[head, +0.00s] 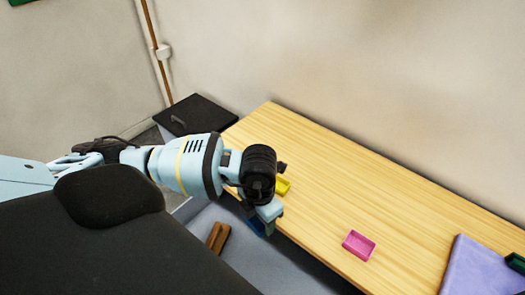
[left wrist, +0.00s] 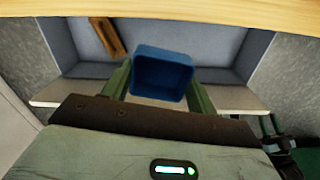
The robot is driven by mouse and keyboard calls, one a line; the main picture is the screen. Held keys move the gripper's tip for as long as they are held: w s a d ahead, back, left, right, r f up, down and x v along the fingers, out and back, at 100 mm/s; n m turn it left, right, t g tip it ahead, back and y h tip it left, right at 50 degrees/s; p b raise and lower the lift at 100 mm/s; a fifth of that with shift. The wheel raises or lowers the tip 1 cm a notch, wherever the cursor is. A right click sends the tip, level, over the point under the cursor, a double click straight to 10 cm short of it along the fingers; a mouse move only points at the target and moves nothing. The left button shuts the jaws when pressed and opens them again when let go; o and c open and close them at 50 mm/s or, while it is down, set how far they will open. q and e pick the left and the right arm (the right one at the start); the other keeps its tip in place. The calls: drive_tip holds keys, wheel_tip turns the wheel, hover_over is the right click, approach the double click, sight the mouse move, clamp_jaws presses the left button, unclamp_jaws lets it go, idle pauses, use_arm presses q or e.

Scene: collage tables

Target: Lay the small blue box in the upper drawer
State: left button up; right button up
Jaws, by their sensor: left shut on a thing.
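My left gripper (left wrist: 158,88) is shut on the small blue box (left wrist: 162,70), with one green finger on each side of it. In the head view the left gripper (head: 264,222) is at the table's near edge, and part of the blue box (head: 256,228) shows below it. The open upper drawer (left wrist: 215,42) is grey inside and lies below the tabletop edge; the box is seen over it. I cannot tell how high the box is above its floor. The drawer (head: 285,265) also shows in the head view. My right gripper is not in view.
A brown wooden block (head: 218,236) lies in the drawer's left part and also shows in the left wrist view (left wrist: 106,36). On the wooden table (head: 340,195) are a yellow box (head: 282,186), a pink box (head: 358,245), a purple mat (head: 482,270) and a dark green object (head: 515,262).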

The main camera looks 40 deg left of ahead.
use_arm(q)
drive_tip(key=w+d+r+m, duration=0.1)
drive_tip(key=r+m, duration=0.7)
drive_tip(key=m, duration=0.8)
drive_tip(key=w+d+r+m, duration=0.2)
drive_tip(key=r+m, duration=0.7)
drive_tip(key=m, duration=0.8)
drive_tip(key=shift+w+r+m, duration=0.25)
drive_tip(key=shift+w+m, duration=0.05)
drive_tip(key=shift+w, duration=0.4)
drive_tip(key=shift+d, duration=0.15)
